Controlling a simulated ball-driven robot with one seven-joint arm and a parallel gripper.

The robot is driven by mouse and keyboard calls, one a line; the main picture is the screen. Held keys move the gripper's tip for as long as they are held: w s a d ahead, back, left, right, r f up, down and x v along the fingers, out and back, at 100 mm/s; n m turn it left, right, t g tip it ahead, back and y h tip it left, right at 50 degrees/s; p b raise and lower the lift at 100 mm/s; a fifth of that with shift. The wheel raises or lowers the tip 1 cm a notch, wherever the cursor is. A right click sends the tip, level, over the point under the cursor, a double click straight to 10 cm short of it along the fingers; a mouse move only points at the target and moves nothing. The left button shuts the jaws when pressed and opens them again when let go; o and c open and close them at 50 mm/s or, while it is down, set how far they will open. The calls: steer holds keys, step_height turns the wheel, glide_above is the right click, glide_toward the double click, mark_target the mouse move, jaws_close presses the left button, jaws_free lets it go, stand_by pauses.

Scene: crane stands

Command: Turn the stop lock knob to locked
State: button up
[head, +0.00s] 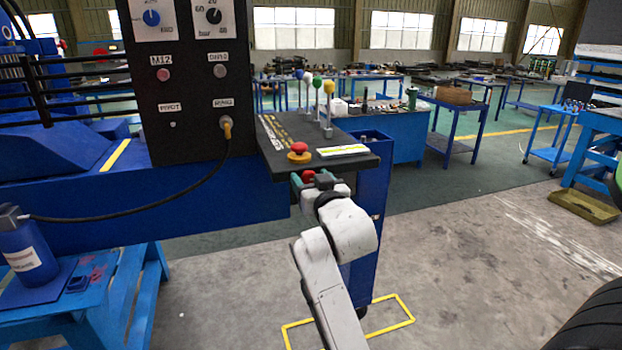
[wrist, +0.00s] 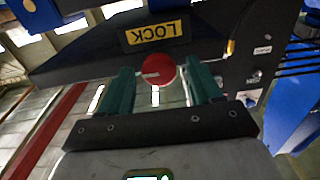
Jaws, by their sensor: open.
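The stop lock knob is a round red knob (wrist: 159,69) with a small pale mark, on the front edge of the dark console (wrist: 95,62), beside a yellow LOCK label (wrist: 154,33). It also shows in the head view as a small red spot (head: 308,174) at the console's front edge. My gripper (wrist: 158,75) is open, with its green fingers on either side of the knob. I cannot tell whether they touch it. In the head view my gripper (head: 311,181) is just below the console edge and partly hides the knob.
A red mushroom button (head: 299,148) on a yellow base stands on the console top, above my gripper. Several levers (head: 317,88) rise behind it. A black cable (head: 180,203) hangs from the upright panel (head: 190,110) at left.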

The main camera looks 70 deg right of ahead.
steer(key=shift+d, duration=0.1)
steer(key=shift+c, duration=0.3)
steer(key=c, duration=1)
steer(key=shift+o, duration=0.2)
steer(key=m+b, duration=0.1)
steer(key=m, duration=0.3)
steer(key=shift+f+m, duration=0.1)
steer(key=shift+m, duration=0.2)
steer(key=m+b, duration=0.2)
steer(key=m, duration=0.2)
steer(key=shift+f, duration=0.1)
steer(key=m+b, duration=0.2)
steer(key=m, duration=0.3)
steer(key=shift+d+f, duration=0.1)
steer(key=shift+s+m+b, duration=0.1)
steer(key=shift+m+b, duration=1.05)
steer(key=shift+m, duration=0.95)
